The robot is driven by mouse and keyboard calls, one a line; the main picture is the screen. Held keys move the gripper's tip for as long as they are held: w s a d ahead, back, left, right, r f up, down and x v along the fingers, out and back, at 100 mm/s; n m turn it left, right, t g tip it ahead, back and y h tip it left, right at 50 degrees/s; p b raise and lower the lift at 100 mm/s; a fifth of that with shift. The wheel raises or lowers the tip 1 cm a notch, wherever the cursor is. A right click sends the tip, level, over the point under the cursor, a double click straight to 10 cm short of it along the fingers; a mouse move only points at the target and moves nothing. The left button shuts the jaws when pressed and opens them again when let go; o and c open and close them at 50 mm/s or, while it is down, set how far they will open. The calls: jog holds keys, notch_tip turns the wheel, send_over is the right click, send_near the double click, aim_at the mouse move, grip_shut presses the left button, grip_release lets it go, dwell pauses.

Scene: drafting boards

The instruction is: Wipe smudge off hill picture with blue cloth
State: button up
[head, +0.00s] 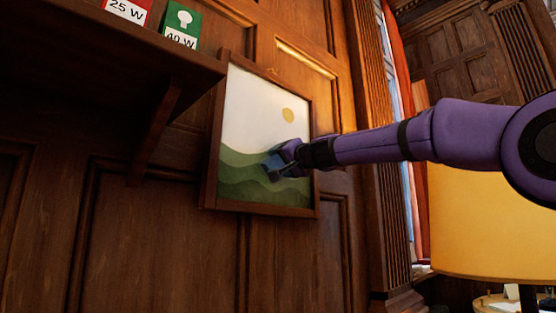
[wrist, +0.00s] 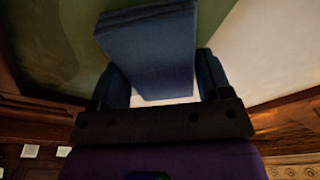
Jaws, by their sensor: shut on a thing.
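The hill picture (head: 252,105) hangs on the panelled wall in a brown wooden frame, with green hills, a pale sky and a yellow sun. My gripper (head: 284,161) is at the right-middle of the picture, over the hills. It is shut on the blue cloth (wrist: 150,48), which looks like a folded block between the fingers in the wrist view. In the head view the cloth (head: 272,165) lies at or very near the picture surface; I cannot tell whether it touches. I see no smudge; the cloth and gripper hide part of the hills.
A dark wooden shelf (head: 110,50) juts out at the upper left of the picture, with a red 25 W box (head: 128,10) and a green 40 W box (head: 182,25) on it. A yellow lampshade (head: 485,225) stands at the right, below my arm.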

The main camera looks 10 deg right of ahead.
aim_at(273, 157)
jog(key=shift+f, duration=0.1)
jog(key=shift+s+a+r, duration=0.2)
jog(key=shift+s+a, duration=0.3)
jog(key=shift+a, duration=0.2)
jog(key=shift+s+a+r, duration=0.15)
jog(key=shift+s+a, duration=0.35)
jog(key=shift+a, duration=0.2)
jog(key=shift+s+a+r, duration=0.35)
jog(key=shift+s+a, duration=0.6)
jog(key=shift+a, duration=0.55)
jog(key=shift+s+a+r, duration=0.3)
jog(key=shift+s+a, duration=0.65)
jog(key=shift+a, duration=0.55)
jog(key=shift+s+a+r, duration=0.35)
jog(key=shift+s+a, duration=0.6)
jog(key=shift+a, duration=0.55)
jog(key=shift+s, duration=0.1)
jog(key=shift+d+r+v, duration=0.15)
jog(key=shift+d+v, duration=0.05)
jog(key=shift+v, duration=1.25)
jog(key=shift+d+r+v, duration=0.15)
jog(key=shift+v, duration=1.25)
jog(key=v, duration=0.2)
jog(key=shift+s+d+r, duration=0.1)
jog(key=shift+s+d, duration=0.1)
jog(key=shift+d, duration=0.2)
